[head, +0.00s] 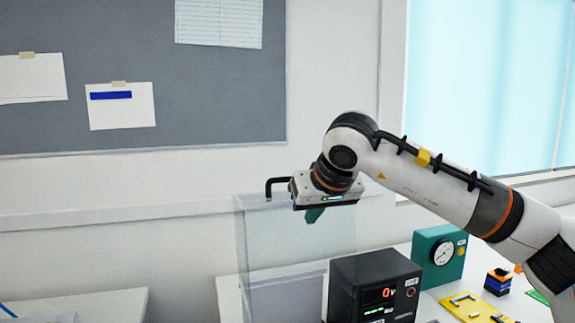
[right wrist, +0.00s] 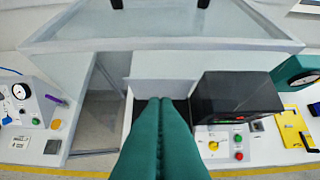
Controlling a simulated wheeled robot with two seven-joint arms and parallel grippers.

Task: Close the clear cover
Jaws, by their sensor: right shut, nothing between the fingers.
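The clear cover (head: 262,240) stands raised, nearly upright, as a see-through panel in the middle of the head view. In the right wrist view the clear cover (right wrist: 75,28) spans the top of the picture. My right gripper (head: 314,214) is at the cover's upper edge, its teal fingers pointing down; I cannot tell whether they touch it. In the right wrist view its fingers (right wrist: 160,100) are pressed together and empty. A black bent bar (head: 276,183) shows just left of the gripper. A yellow rotary switch (right wrist: 213,146) sits on a light panel. My left gripper is out of view.
A black meter box (head: 370,285) with a red display stands right of the cover. A teal gauge box (head: 440,258) and a yellow tray (head: 470,308) are further right. Red and green buttons (right wrist: 238,147) sit beside the switch. A grey gauge unit (right wrist: 27,104) is at left.

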